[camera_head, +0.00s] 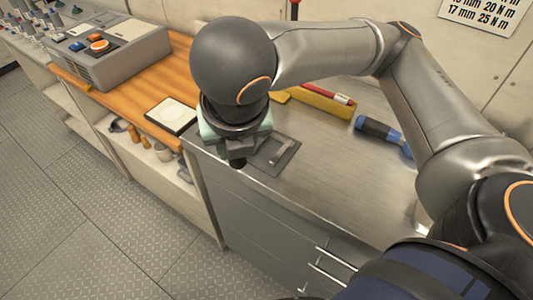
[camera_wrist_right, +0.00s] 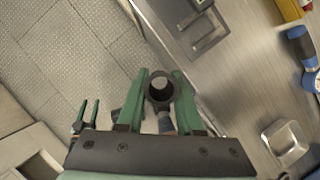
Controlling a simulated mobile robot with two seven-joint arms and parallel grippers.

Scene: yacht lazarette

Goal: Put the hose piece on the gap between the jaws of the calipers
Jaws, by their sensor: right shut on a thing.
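The hose piece (camera_wrist_right: 160,89) is a short black tube, seen end-on in the right wrist view. My right gripper (camera_wrist_right: 162,92) is shut on it, one green finger on each side. In the head view the gripper (camera_head: 237,148) hangs near the front edge of the metal counter, with the dark hose end (camera_head: 238,162) below it. Just right of it lies a dark flat plate (camera_head: 288,160) with a small metal piece (camera_head: 278,152), possibly the calipers; it also shows in the wrist view (camera_wrist_right: 205,33). The jaw gap cannot be made out.
A blue and black tool (camera_head: 382,132) and a yellow case (camera_head: 318,104) lie farther back on the metal counter (camera_head: 330,175). A white square pad (camera_head: 172,115) sits on the wooden counter at left, near a grey control box (camera_head: 112,52).

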